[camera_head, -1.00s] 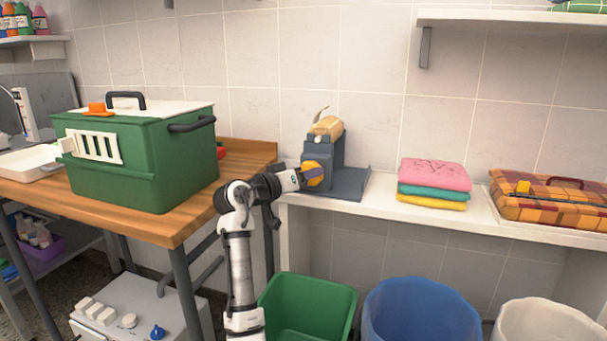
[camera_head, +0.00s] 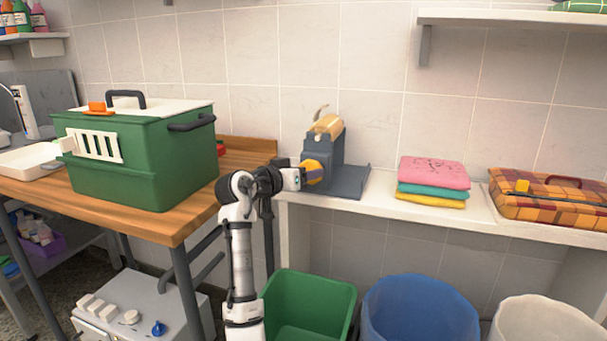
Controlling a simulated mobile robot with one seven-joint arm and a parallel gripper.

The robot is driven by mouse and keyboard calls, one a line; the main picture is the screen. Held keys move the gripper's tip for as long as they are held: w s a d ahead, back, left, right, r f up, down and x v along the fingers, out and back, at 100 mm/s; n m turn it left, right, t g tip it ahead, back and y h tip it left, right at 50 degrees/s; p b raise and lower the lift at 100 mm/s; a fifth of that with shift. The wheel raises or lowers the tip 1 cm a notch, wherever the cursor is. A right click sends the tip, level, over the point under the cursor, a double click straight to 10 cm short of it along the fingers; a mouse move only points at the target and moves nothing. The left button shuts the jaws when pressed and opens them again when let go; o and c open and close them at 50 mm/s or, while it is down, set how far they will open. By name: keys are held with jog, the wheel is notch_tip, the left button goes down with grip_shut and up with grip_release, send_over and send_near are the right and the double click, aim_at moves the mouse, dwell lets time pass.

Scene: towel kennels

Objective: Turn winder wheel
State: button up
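The winder (camera_head: 338,150) is a grey-blue block on a flat dark base, with a tan roll on top. It stands on the white shelf at the wall. Its yellow-orange wheel (camera_head: 314,168) faces left toward my arm. My gripper (camera_head: 312,176) is at the wheel, reaching in from the left. A dark finger appears to overlap the wheel's face. My gripper is small here and partly merged with the wheel, so whether the fingers are closed on it is not clear.
A green kennel box (camera_head: 140,150) sits on the wooden table (camera_head: 240,150) to the left. Folded towels (camera_head: 433,180) and a plaid case (camera_head: 545,200) lie right of the winder on the white shelf (camera_head: 400,205). Green (camera_head: 308,300) and blue (camera_head: 420,310) bins stand below.

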jog(key=o, duration=0.4)
jog(key=shift+o, duration=0.2)
jog(key=v, duration=1.3)
jog(key=shift+s+a, duration=0.2)
jog(key=shift+s, duration=0.15)
